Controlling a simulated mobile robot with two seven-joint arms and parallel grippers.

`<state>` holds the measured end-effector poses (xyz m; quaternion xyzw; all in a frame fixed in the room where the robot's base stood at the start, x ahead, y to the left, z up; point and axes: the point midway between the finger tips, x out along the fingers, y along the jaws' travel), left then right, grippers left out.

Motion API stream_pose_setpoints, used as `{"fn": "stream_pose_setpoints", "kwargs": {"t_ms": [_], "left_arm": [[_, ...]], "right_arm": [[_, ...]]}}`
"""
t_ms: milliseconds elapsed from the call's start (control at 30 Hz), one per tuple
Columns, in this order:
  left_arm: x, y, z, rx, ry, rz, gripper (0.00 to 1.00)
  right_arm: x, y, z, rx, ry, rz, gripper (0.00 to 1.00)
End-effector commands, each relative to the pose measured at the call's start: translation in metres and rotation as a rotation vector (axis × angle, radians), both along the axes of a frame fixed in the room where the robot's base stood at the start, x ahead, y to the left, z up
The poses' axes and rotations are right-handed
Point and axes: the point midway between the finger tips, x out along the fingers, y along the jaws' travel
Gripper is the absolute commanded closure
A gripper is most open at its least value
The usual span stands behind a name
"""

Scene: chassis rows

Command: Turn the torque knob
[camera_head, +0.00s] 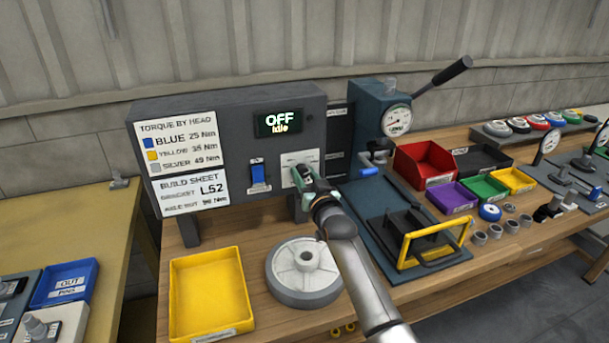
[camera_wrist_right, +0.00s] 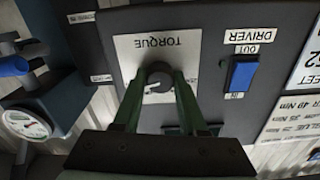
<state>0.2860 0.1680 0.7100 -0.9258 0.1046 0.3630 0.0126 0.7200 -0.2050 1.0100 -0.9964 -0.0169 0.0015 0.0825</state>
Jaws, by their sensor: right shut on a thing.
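The torque knob (camera_wrist_right: 158,82) is a dark round knob on a white plate labelled TORQUE, shown upside down in the right wrist view. The plate (camera_head: 291,160) is on the dark control box (camera_head: 228,110) in the head view, where my gripper hides the knob. My right gripper (camera_wrist_right: 158,78) is shut on the knob, its two green fingers on either side of it. It also shows at the box front in the head view (camera_head: 303,178). The display (camera_head: 278,123) reads OFF, Idle. My left gripper is not in view.
A blue driver switch (camera_head: 258,175) is left of the plate. Below are a yellow tray (camera_head: 243,290) and a grey wheel (camera_head: 303,302) on the wooden bench. A teal press (camera_head: 375,110) with a gauge and lever stands to the right. A red bin (camera_head: 428,158) is beyond it.

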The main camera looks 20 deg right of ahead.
Motion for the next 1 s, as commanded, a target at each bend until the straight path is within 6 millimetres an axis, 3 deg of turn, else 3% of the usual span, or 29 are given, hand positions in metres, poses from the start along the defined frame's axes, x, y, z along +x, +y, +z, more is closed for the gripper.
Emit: {"fn": "stream_pose_setpoints", "kwargs": {"t_ms": [100,133,367,733,1000], "left_arm": [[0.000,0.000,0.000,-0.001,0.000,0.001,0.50],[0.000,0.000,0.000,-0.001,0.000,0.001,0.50],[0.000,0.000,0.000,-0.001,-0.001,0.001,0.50],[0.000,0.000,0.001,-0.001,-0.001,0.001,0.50],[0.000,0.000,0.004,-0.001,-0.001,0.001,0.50]], "right_arm": [[0.000,0.000,0.000,0.004,0.000,0.000,1.00],[0.000,0.000,0.000,0.004,0.000,0.000,0.55],[0.000,0.000,0.000,0.002,0.000,0.000,0.29],[-0.004,0.000,0.000,0.000,0.000,0.000,0.29],[-0.036,-0.001,-0.001,0.000,0.001,0.000,0.29]]}}
